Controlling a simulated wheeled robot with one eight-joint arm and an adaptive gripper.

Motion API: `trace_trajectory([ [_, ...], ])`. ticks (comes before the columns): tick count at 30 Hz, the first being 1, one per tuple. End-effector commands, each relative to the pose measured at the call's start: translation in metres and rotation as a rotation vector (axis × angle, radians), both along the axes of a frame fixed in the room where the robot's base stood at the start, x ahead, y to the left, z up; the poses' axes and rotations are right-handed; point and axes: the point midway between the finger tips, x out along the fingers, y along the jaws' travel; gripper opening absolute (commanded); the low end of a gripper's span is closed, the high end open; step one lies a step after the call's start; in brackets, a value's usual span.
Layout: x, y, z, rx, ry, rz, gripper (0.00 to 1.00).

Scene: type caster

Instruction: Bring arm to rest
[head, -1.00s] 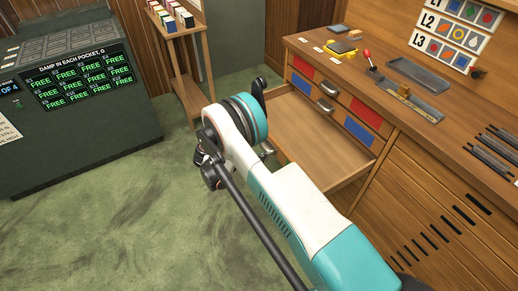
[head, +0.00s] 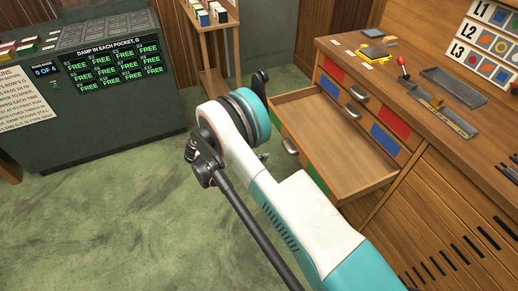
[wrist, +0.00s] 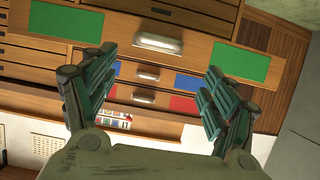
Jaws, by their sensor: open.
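My arm in white and teal reaches from the bottom right of the head view up to its wrist joint, in front of the wooden cabinet. In the head view my gripper is mostly hidden behind the wrist; only a dark finger part shows. In the wrist view my gripper (wrist: 155,95) is open, its two green-grey fingers wide apart with nothing between them. Beyond them are drawer fronts with a green panel (wrist: 247,64), blue and red panels, and a metal handle (wrist: 158,42). I cannot tell the exact gap to the handle.
An open, empty drawer (head: 335,150) sticks out of the cabinet right of my wrist. The cabinet top (head: 410,72) holds trays and tools. A wooden stand (head: 212,50) is behind. A dark green bench with a display (head: 115,70) stands left. Green floor (head: 110,220) lies clear between.

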Motion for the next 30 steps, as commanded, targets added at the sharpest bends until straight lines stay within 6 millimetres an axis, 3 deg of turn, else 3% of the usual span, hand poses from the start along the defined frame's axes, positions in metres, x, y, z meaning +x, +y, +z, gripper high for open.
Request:
trace_trajectory([
  [9, 0.000, -0.001, 0.001, 0.001, 0.001, 0.000, 0.79],
  [13, 0.006, -0.006, 0.015, 0.014, 0.031, 0.014, 0.79],
  [21, 0.027, -0.036, 0.093, 0.098, 0.206, 0.124, 0.79],
  [30, 0.023, -0.077, 0.183, 0.203, 0.376, 0.289, 0.79],
])
